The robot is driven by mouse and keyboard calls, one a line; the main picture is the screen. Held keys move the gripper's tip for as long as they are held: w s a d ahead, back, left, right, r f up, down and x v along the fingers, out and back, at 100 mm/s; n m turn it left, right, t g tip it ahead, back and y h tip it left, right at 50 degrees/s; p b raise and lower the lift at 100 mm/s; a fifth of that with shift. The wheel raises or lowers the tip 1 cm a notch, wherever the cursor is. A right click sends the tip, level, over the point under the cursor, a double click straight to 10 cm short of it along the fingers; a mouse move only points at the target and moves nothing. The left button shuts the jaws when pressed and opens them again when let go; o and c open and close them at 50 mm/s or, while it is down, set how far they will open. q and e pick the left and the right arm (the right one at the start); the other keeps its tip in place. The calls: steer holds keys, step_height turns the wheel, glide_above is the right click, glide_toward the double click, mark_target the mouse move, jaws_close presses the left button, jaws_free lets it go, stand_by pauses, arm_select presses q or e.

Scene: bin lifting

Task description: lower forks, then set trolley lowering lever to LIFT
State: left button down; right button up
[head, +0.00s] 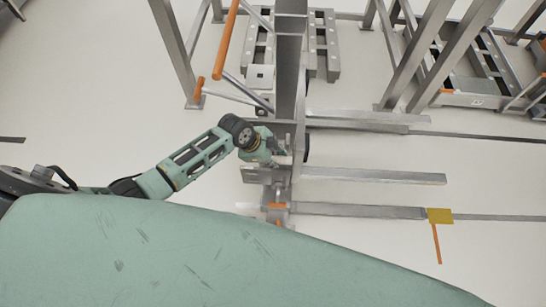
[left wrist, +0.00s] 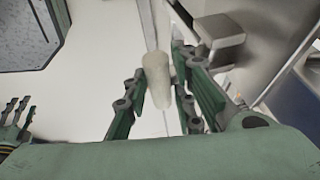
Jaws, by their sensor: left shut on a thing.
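The trolley is a grey steel frame with a tall mast (head: 290,75). Two long flat forks (head: 372,175) reach right from its foot, low over the floor. My left gripper (head: 281,152) is at the trolley's front, beside the mast's lower part. In the left wrist view, its fingers (left wrist: 160,92) close on both sides of a pale rounded handle (left wrist: 157,75). I cannot tell whether this handle is the lowering lever, and no LIFT marking is readable. At that view's left edge, a green fingered part (left wrist: 14,118) looks like my right gripper; its opening is unclear.
A yellow block (head: 440,215) with an orange rod sits at the right on the lower rail. Steel rack posts (head: 430,55) stand behind. Pale floor between the rails is clear.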

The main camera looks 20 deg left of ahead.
arm_select(q)
steer(key=shift+s+f, duration=0.3)
steer(key=shift+s, duration=0.05)
